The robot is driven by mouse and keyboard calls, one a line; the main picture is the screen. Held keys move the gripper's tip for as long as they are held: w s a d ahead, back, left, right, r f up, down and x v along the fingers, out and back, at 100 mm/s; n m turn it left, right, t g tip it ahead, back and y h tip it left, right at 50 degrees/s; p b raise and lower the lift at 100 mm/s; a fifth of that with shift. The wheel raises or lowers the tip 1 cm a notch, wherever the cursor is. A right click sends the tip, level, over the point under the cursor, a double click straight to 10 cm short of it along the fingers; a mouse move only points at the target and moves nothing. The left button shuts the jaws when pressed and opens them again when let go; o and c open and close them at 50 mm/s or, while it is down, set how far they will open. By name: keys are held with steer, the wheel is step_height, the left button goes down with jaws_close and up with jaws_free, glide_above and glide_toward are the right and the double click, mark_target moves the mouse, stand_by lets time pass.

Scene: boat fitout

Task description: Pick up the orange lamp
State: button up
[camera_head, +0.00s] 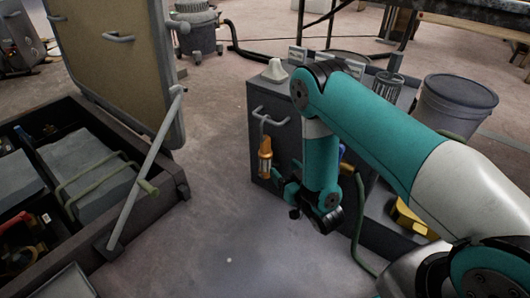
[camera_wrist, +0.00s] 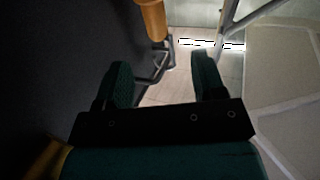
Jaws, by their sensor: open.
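The orange lamp (camera_head: 265,156) hangs upright from a hook on the side of a dark grey cabinet (camera_head: 271,112). In the wrist view an orange cylinder, likely the lamp (camera_wrist: 153,19), shows at the top, beyond my fingertips and partly cut off by the frame. My gripper (camera_head: 283,188) is low beside the cabinet, just below and right of the lamp. In the wrist view my gripper (camera_wrist: 162,75) has its two teal fingers spread apart with nothing between them. My own arm hides part of the cabinet.
An open dark crate (camera_head: 150,196) with a raised tan lid (camera_head: 118,62) stands at left. A grey bucket (camera_head: 456,108) and a yellow item (camera_head: 409,216) are at right. A dark green hose (camera_head: 358,240) lies near the cabinet. The floor between crate and cabinet is clear.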

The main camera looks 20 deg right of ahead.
mark_target(267, 148)
steer(key=b+x, duration=0.3)
steer(key=x, duration=0.3)
steer(key=shift+w+a+f, duration=0.1)
steer(key=shift+f, duration=0.05)
steer(key=x, duration=0.1)
steer(key=b+x, duration=0.1)
steer(key=x, duration=0.1)
steer(key=b+x, duration=0.1)
steer(key=x, duration=0.1)
steer(key=shift+w+d+r, duration=0.1)
steer(key=shift+d+r, duration=0.15)
steer(key=shift+w, duration=0.55)
jaws_close()
